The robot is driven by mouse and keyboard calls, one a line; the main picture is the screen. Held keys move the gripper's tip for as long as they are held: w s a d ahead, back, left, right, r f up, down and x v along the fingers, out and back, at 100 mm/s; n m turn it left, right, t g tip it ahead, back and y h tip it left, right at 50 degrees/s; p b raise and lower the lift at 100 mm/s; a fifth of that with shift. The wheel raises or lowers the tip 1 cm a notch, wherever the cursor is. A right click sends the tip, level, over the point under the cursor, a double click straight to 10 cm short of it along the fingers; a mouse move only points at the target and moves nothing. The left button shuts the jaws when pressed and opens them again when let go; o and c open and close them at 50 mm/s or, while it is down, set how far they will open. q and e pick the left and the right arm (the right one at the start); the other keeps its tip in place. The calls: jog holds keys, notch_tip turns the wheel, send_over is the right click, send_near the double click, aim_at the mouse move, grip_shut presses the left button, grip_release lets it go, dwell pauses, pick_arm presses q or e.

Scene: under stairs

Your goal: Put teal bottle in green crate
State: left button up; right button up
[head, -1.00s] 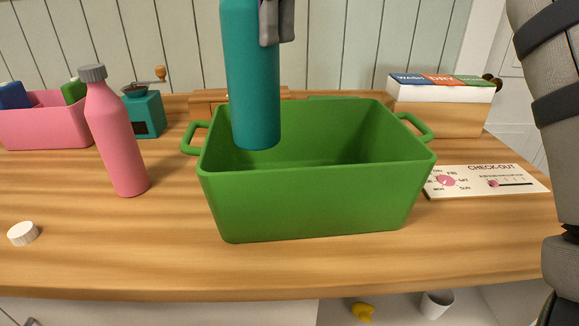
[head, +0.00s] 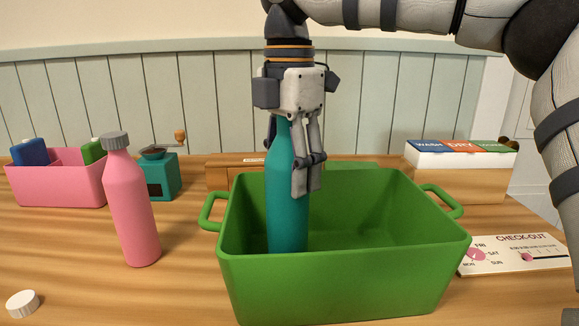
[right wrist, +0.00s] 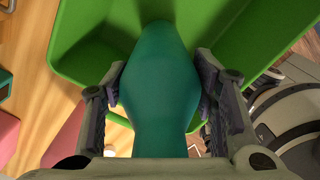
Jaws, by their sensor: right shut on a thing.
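The teal bottle (head: 287,215) stands upright inside the left part of the green crate (head: 345,285), its lower end hidden behind the crate's front wall. I cannot tell whether it touches the crate floor. My right gripper (head: 297,175) points down from above and is shut on the upper part of the bottle. In the right wrist view the teal bottle (right wrist: 160,85) sits between both fingers, with the green crate (right wrist: 225,60) around and below it. My left gripper is not in view.
A pink bottle (head: 131,210) stands left of the crate, with a white cap (head: 22,303) nearer the front. Behind are a pink bin (head: 70,187) and a teal grinder (head: 160,174). A check-out card (head: 512,255) and a box (head: 458,160) are on the right.

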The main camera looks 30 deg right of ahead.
jog(key=shift+f, duration=0.15)
jog(key=shift+f, duration=0.45)
jog(key=o, duration=1.3)
notch_tip(320, 180, up, 13)
jog(key=shift+r, duration=0.1)
